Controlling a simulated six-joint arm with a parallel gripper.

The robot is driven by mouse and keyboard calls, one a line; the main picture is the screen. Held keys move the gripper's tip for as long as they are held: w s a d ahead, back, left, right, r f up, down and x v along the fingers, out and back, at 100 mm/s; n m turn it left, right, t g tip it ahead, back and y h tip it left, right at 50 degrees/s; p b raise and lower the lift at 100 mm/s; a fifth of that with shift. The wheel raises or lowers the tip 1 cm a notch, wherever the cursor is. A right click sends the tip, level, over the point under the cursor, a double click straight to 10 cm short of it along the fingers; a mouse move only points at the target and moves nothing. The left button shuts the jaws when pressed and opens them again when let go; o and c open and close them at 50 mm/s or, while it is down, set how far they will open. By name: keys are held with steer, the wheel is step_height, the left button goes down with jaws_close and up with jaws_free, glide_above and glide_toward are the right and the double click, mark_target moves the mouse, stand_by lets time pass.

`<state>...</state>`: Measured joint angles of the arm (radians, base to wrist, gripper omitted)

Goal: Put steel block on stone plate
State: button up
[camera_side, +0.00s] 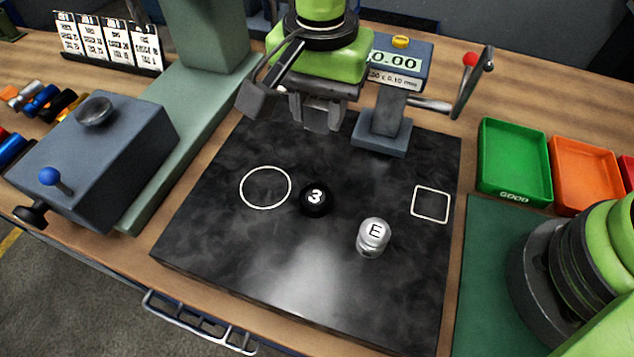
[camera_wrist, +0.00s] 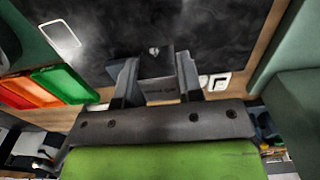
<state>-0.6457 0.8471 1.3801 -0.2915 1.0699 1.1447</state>
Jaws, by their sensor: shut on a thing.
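The stone plate (camera_side: 300,270) is a dark, polished slab with a white circle outline and a white square outline on it. In the wrist view, the plate (camera_wrist: 215,35) fills the upper part. My gripper (camera_side: 321,117) is over the plate's back edge area, left of the gauge stand. It is shut on the steel block (camera_wrist: 156,66), a dark grey block with a small light mark, which sits between the two fingers in the wrist view. In the side view the block is hard to tell from the fingers. I cannot tell how far it is above the plate.
A black piece marked 3 (camera_side: 315,198) and a silver cylinder marked E (camera_side: 373,236) stand on the plate. A gauge stand (camera_side: 383,133) with a display and lever is close right of my gripper. Green (camera_side: 513,162) and orange (camera_side: 585,172) trays lie right. The plate's front is clear.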

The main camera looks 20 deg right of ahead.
mark_target(321, 99)
step_height(321, 99, down, 8)
steer(key=shift+f, duration=0.15)
steer(key=shift+f, duration=0.1)
steer(key=o, duration=1.1)
steer(key=shift+f, duration=0.1)
step_height(321, 99, up, 12)
steer(key=shift+r, duration=0.25)
